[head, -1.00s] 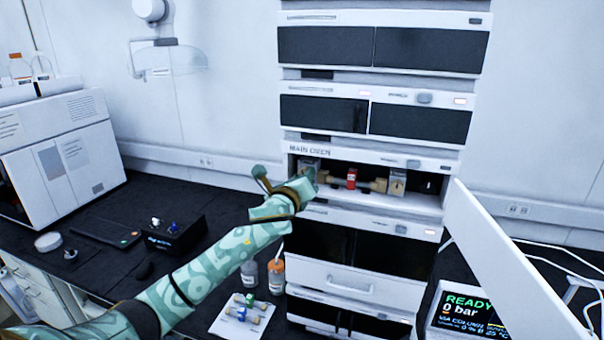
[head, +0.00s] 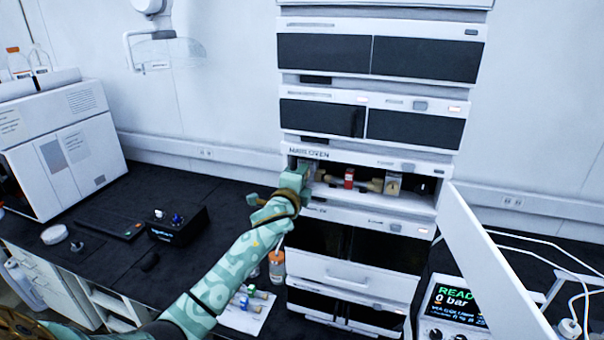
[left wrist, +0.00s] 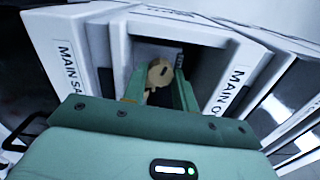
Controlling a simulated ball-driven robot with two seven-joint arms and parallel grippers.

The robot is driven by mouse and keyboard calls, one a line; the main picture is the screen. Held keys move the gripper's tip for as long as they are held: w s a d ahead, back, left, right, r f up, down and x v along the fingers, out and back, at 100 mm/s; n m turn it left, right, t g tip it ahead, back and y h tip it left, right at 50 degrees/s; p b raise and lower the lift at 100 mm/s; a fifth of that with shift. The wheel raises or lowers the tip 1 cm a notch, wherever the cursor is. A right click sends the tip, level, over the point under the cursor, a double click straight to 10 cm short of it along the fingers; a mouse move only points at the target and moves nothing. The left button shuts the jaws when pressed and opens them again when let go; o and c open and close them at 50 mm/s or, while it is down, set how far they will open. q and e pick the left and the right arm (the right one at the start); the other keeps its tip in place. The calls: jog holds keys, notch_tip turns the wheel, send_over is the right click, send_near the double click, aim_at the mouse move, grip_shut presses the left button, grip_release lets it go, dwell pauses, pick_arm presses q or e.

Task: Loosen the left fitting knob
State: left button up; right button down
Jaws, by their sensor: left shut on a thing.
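The left fitting knob (left wrist: 160,73) is a tan disc with a dark slot, seen in the left wrist view inside the oven opening. My left gripper (left wrist: 160,88) has one green finger on each side of it and is shut on it. In the head view my left gripper (head: 299,176) reaches into the left end of the open main oven (head: 425,202) and hides the knob. A column with a red band (head: 349,178) lies across the oven, with a tan right fitting (head: 392,184) at its other end. My right gripper is out of view.
The oven door (head: 490,260) stands open at the right. A display reading READY, 0 bar (head: 455,300) stands below it. A white mat with spare columns (head: 245,318) and an orange-capped bottle (head: 277,266) are under my arm. A black box (head: 176,229) sits on the bench.

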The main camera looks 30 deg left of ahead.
pick_arm(q)
jog(key=n+p, duration=0.2)
jog(key=n, duration=0.2)
jog(key=shift+r+n, duration=0.1)
jog(key=shift+n, duration=0.2)
jog(key=shift+n+p, duration=1)
jog(key=shift+n, duration=1.2)
jog(key=shift+f, duration=0.2)
jog(key=o, duration=1)
jog(key=shift+a, duration=0.1)
